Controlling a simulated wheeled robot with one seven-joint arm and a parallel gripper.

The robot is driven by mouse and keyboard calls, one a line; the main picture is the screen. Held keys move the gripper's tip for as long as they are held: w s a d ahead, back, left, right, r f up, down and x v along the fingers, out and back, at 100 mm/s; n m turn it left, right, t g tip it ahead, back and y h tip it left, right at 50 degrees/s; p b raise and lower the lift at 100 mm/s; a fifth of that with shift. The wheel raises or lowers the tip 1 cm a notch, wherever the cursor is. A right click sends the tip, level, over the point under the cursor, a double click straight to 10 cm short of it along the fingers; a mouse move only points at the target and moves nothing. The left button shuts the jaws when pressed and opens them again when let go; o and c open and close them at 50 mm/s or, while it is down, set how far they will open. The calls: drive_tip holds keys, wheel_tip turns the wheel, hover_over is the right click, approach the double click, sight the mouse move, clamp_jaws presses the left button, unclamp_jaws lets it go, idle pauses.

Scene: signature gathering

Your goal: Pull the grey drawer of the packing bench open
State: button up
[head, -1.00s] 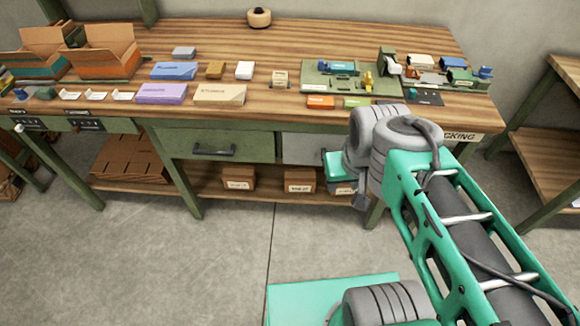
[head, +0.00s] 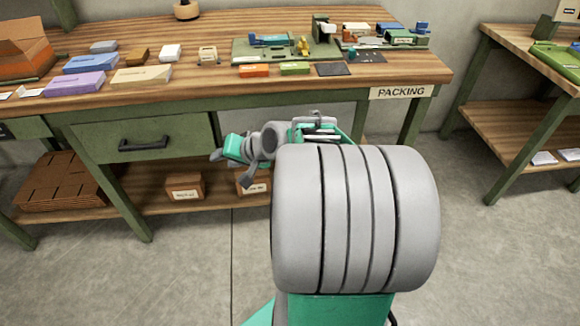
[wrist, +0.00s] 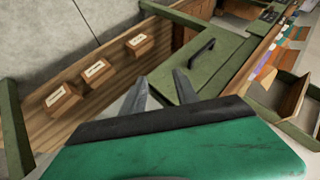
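The packing bench (head: 160,96) has a wooden top, green frame and a "PACKING" label at its right end. My gripper (head: 231,168) is in front of the bench, below the top and near the green drawer's right end. Its two fingers (wrist: 160,80) are spread, with nothing seen between them.
Cartons (head: 185,186) and flat brown cardboard (head: 62,182) lie on the lower shelf. Coloured boxes and a green fixture board (head: 245,52) are on the top. Another bench (head: 500,105) stands at the right. The floor at the front left is clear.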

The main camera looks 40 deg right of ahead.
drive_tip(key=d+f+m+t+h+b, duration=0.2)
drive_tip(key=d+f+m+t+b, duration=0.3)
drive_tip(key=d+f+b, duration=0.55)
drive_tip(key=s+d+r+m+t+h+b, duration=0.1)
drive_tip(key=s+d+m+h, duration=0.1)
drive_tip(key=s+d+m, duration=0.3)
drive_tip(key=d+r+m+t+h+b, duration=0.1)
drive_tip(key=d+m+t+h+b, duration=0.15)
drive_tip(key=d, duration=0.55)
drive_tip(key=x, duration=0.7)
drive_tip(key=shift+w+f+g+b, duration=0.25)
drive_tip(key=shift+f+g+b, duration=0.05)
drive_tip(key=shift+g+b, duration=0.1)
drive_tip(key=shift+a, duration=0.1)
drive_tip(key=shift+c, duration=0.3)
clamp_jaws()
